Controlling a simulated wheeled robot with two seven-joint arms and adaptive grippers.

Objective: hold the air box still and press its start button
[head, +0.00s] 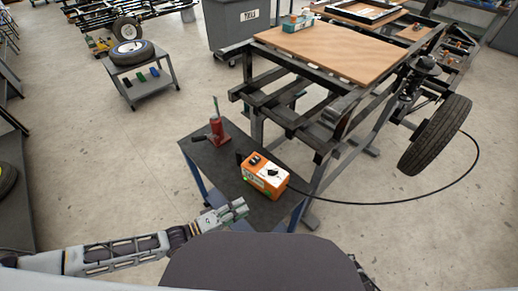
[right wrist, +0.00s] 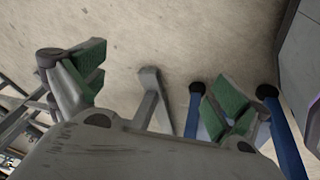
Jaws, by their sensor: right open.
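The orange and white air box (head: 265,176) stands on the dark top of a small blue-legged table (head: 222,160). Dark controls and a green spot show on it; I cannot tell which is the start button. A black hose leaves its right side. My left gripper (head: 238,209) is near the table's front edge, in front and left of the box and apart from it. Its finger gap is too small to judge. My right gripper (right wrist: 157,88) shows in the right wrist view, open and empty, green pads wide apart; the box is not in that view.
A red jack (head: 216,130) stands behind and left of the box. The black hose (head: 400,202) loops over the floor towards a wheel (head: 435,135) on a metal frame (head: 300,115). Blue table legs (right wrist: 283,130) show beside my right gripper.

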